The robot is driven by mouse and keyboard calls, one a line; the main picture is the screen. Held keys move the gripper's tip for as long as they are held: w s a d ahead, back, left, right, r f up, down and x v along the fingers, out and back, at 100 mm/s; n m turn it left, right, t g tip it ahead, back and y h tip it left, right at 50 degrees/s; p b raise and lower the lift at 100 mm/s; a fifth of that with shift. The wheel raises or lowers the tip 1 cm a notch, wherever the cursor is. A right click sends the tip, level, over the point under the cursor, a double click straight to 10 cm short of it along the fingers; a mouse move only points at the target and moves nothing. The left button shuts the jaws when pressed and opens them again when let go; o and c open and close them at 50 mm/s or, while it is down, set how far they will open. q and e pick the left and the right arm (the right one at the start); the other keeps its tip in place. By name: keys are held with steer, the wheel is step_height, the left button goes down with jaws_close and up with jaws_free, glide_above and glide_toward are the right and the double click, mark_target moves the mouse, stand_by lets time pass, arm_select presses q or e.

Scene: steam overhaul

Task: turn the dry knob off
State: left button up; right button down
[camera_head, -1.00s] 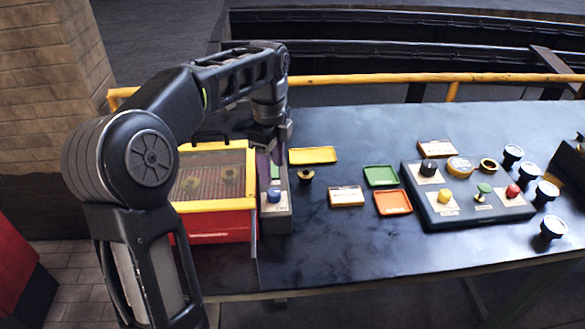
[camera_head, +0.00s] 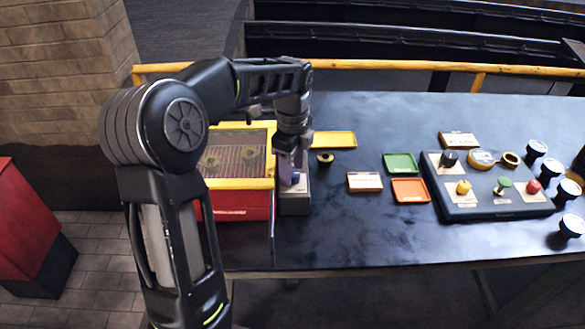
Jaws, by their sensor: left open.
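A narrow grey control box (camera_head: 295,204) stands against the right side of a red and yellow machine (camera_head: 240,206). A blue knob (camera_head: 296,178) on its front part shows beside my gripper's fingers. I cannot read its label, so I cannot tell from the picture whether it is the dry knob. My left gripper (camera_head: 291,180) points down over this box, open, with its fingertips at the blue knob. Whether the fingers touch the knob I cannot tell. The gripper hides the back part of the box. My right gripper is not in view.
A dark panel (camera_head: 470,210) with several coloured knobs stands at the right. The front middle of the table (camera_head: 370,240) is clear.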

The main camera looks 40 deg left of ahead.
arm_select(q)
steer(key=shift+f, duration=0.4)
steer(key=shift+c, duration=0.4)
jaws_close()
